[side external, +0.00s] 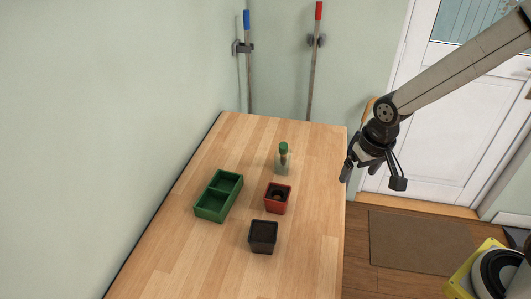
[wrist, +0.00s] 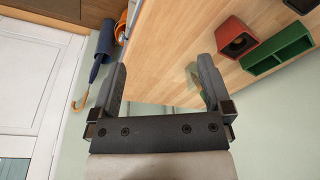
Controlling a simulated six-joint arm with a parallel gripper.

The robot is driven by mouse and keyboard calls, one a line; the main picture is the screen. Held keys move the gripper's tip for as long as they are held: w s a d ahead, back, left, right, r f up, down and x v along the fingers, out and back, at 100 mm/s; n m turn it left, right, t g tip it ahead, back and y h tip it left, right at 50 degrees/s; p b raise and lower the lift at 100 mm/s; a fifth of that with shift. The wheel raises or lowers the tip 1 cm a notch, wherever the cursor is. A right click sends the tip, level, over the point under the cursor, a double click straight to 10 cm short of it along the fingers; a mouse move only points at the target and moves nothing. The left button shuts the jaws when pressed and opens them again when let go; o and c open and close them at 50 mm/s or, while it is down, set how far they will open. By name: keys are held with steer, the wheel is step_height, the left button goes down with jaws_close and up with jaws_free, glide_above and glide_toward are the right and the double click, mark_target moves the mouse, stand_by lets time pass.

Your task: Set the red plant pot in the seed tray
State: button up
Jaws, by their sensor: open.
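The red plant pot (side external: 277,198) stands upright on the wooden table, with a dark inside. It also shows in the wrist view (wrist: 236,38). The green seed tray (side external: 211,209) lies to its left, apart from it, with two compartments visible and both looking empty. The tray also shows in the wrist view (wrist: 277,52). My gripper (side external: 364,180) is above the table's right edge, away from the pot and the tray. In the wrist view my gripper (wrist: 162,88) has its fingers wide apart with nothing between them.
A black pot (side external: 263,237) stands in front of the red pot. A clear bottle with a green top (side external: 282,159) stands behind it. The wooden table (side external: 180,262) is bare at its front and far end. A wall runs along its left side.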

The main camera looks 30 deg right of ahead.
steer(key=w+a+f+m+g, duration=0.1)
steer(key=w+a+m, duration=0.2)
steer(key=w+a, duration=0.4)
steer(key=m+g, duration=0.1)
steer(key=m, duration=0.3)
glide_above(277, 196)
step_height(277, 196, down, 3)
steer(key=shift+a+r, duration=0.1)
steer(key=shift+r, duration=0.05)
steer(key=shift+f, duration=1.3)
steer(key=shift+f, duration=0.1)
steer(key=shift+w+d+f, duration=0.1)
steer(key=shift+d+f, duration=0.05)
steer(key=shift+f, duration=1.1)
steer(key=shift+d+f, duration=0.1)
steer(key=shift+f, duration=1.15)
steer(key=shift+c, duration=0.2)
